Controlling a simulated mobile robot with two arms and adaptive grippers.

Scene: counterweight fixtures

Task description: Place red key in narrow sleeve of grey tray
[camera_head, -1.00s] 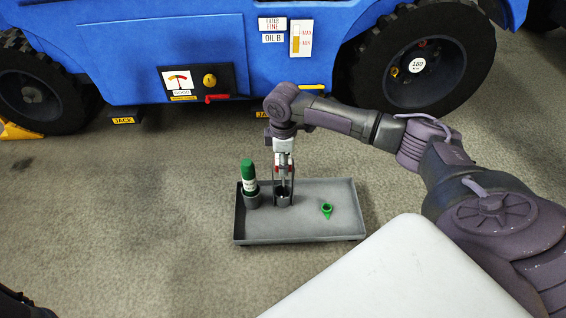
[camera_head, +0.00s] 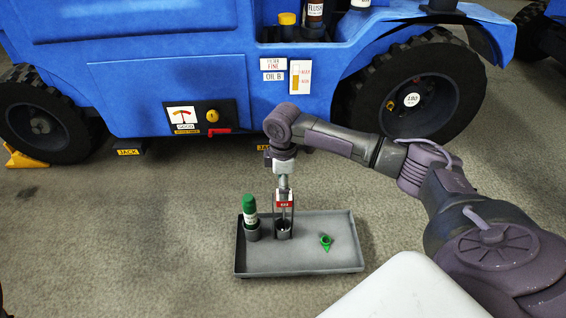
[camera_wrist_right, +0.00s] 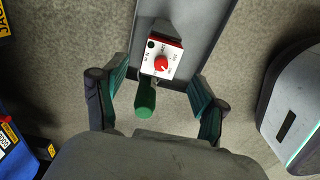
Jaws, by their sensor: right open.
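The grey tray (camera_head: 300,265) lies on the floor with two short sleeves along its left part. A red key (camera_head: 284,204), a red block with a white label on a thin shaft, stands upright over the right sleeve (camera_head: 283,231), its lower end apparently inside. I cannot tell which sleeve is narrower. A green-capped bottle-like piece (camera_head: 250,209) stands in the left sleeve (camera_head: 253,234). My right gripper (camera_head: 284,188) is just above the red key. In the right wrist view its fingers are spread, with the key's red-knobbed top (camera_wrist_right: 162,62) beyond them, apart from both. My left gripper is out of view.
A small green cone-like piece (camera_head: 326,242) lies on the tray's right side. Behind the tray stands a blue vehicle (camera_head: 170,70) with large black wheels (camera_head: 418,95). A white surface (camera_head: 410,290) is at lower right. Floor left of the tray is clear.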

